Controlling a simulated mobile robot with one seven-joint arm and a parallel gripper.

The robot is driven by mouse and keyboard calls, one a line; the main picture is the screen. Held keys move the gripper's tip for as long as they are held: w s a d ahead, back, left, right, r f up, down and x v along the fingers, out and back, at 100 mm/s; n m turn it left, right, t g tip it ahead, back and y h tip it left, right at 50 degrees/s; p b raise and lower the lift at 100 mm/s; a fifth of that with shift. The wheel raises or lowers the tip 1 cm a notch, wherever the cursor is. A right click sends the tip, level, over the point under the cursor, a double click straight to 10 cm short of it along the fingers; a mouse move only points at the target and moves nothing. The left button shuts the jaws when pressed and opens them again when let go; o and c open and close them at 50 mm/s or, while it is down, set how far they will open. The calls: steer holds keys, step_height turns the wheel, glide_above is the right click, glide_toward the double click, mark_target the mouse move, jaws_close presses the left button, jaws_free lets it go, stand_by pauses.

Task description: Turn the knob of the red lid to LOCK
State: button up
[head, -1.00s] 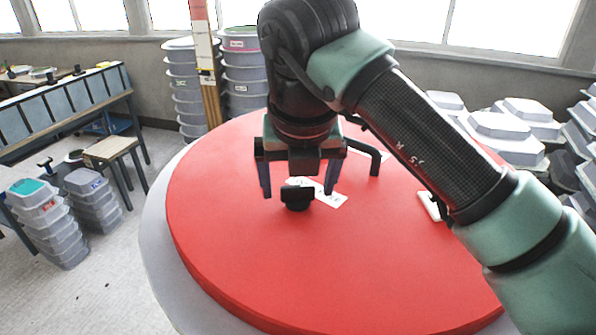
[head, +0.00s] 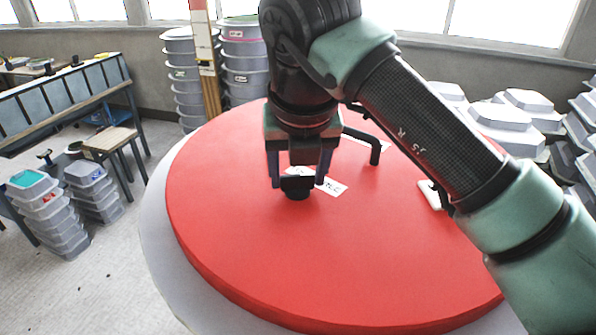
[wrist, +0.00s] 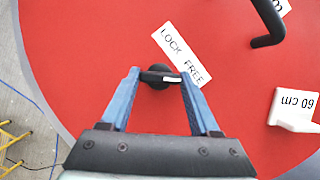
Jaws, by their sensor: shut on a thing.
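The red lid (head: 390,250) is a large round disc; it also fills most of the wrist view (wrist: 70,50). Its small black knob (wrist: 158,82) has a bar-shaped grip with a white mark toward its right end, on the FREE side. A white label (wrist: 181,54) beside the knob reads LOCK at its upper left and FREE at its lower right. My gripper (head: 298,183) is down at the knob, shut on it, with a blue finger at each end of the bar. In the wrist view my gripper (wrist: 160,74) hides little of the knob.
A black bent handle (head: 374,150) rises from the lid behind the gripper. A white block marked 60 cm (wrist: 293,109) sits on the lid to the right. Stacked grey tubs (head: 245,60) stand behind, and grey moulds (head: 525,108) stand at right.

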steer(key=n+y+b, duration=0.1)
steer(key=n+b, duration=0.1)
steer(key=shift+d+f+n+b, duration=0.1)
steer(key=shift+d+n+b, duration=0.05)
steer(key=shift+n+b, duration=0.2)
steer(key=n+y, duration=0.1)
steer(key=n, duration=0.1)
steer(key=n+g, duration=0.1)
steer(key=n, duration=0.1)
steer(key=shift+w+d+r+n+y, duration=0.1)
steer(key=shift+w+r+n+y, duration=0.1)
steer(key=shift+n+y, duration=0.2)
steer(key=n, duration=0.2)
steer(key=n+g+y+p, duration=0.1)
steer(key=n, duration=0.1)
steer(key=shift+r+n+g, duration=0.1)
steer(key=shift+n+g, duration=0.15)
steer(key=shift+g, duration=0.05)
steer(key=shift+w+n+g+p, duration=0.15)
steer(key=shift+n+g+p, duration=0.75)
steer(key=shift+n, duration=1.3)
steer(key=shift+f, duration=0.2)
steer(key=o, duration=1.4)
steer(key=shift+c, duration=0.2)
